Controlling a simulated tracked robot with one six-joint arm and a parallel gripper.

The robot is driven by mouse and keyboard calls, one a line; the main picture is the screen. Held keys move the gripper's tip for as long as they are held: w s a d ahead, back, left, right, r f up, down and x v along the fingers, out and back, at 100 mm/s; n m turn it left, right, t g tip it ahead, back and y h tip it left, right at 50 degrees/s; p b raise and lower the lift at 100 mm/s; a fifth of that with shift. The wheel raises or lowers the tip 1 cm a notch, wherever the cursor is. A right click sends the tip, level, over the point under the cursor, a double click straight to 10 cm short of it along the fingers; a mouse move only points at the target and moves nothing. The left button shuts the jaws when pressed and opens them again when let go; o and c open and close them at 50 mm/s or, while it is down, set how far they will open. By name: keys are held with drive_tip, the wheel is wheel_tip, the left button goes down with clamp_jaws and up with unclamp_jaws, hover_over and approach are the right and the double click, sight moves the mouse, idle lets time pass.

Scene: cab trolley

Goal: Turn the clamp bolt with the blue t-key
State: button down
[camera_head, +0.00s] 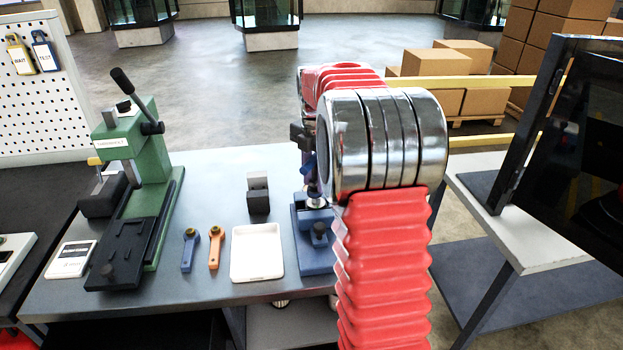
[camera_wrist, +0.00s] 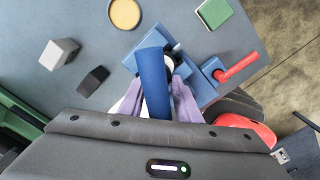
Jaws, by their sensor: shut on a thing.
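My gripper (camera_wrist: 158,103) is shut on the blue t-key (camera_wrist: 153,68), whose broad blue bar lies between the two purple fingers in the wrist view. A bit of the blue t-key also shows in the head view (camera_head: 308,166), left of my arm. The blue clamp fixture (camera_head: 312,254) stands on the table, partly hidden behind my arm. In the wrist view the fixture (camera_wrist: 203,91) lies beneath and right of the t-key. The clamp bolt is hidden under the key and fingers, so I cannot tell whether the key is seated on it.
A red handle (camera_wrist: 240,66) sticks out beside the fixture. A white tray (camera_head: 257,252), blue and orange tools (camera_head: 215,247) and a grey-black block (camera_head: 258,193) lie to the left. A green press (camera_head: 150,170) stands farther left. A dark screen (camera_head: 570,150) stands right.

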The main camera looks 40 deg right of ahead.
sight(316, 200)
drive_tip(key=shift+n, duration=1.7)
drive_tip(key=shift+d, duration=0.2)
drive_tip(key=shift+f, duration=1.3)
idle(0.5)
drive_tip(key=shift+m, duration=0.3)
drive_tip(key=m, duration=0.4)
drive_tip(key=shift+m, duration=0.4)
drive_tip(key=m, duration=0.5)
idle(0.4)
